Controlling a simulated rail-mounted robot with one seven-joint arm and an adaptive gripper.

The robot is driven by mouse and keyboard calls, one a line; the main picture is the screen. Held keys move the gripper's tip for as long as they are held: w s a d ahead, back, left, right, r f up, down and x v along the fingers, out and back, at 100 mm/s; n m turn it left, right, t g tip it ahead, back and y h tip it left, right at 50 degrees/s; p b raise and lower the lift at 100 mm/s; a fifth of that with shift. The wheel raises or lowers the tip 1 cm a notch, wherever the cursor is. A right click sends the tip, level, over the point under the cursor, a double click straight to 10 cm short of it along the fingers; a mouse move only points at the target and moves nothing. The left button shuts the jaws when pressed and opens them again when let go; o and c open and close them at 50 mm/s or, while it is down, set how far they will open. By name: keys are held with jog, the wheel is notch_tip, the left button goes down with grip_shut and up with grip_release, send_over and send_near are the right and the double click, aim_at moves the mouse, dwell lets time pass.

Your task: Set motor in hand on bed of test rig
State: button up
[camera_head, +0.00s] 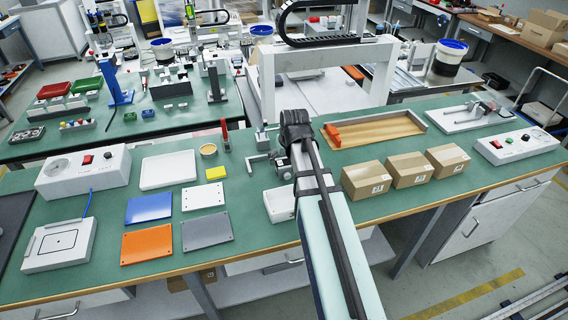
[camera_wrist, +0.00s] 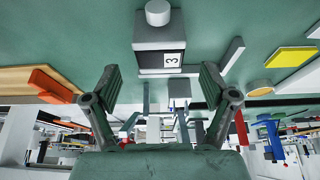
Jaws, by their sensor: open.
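In the wrist view, my gripper (camera_wrist: 161,72) is open, with one finger on each side and a gap between them. A grey and dark block (camera_wrist: 148,32) with a white label "3" and a pale round cylinder on its end lies beyond the fingertips, over the green bench. It looks like the motor, and neither finger visibly touches it. Light grey parts (camera_wrist: 178,88) show between the fingers; I cannot tell whether they belong to the test rig or its bed. In the head view, my arm hides most of this spot, and the motor cannot be made out.
A wooden tray (camera_head: 404,134) with an orange-red part lies right of my arm. Three cardboard boxes (camera_head: 409,171) stand in front of it. Coloured plates (camera_head: 149,207) and a round tan dish (camera_head: 208,150) lie to the left.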

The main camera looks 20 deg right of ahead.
aim_at(287, 173)
jog(key=v, duration=0.4)
jog(key=shift+s+r, duration=0.1)
jog(key=shift+r, duration=0.25)
jog(key=o, duration=0.3)
jog(key=shift+s+r, duration=0.2)
jog(key=shift+r, duration=0.25)
jog(key=shift+a, duration=0.1)
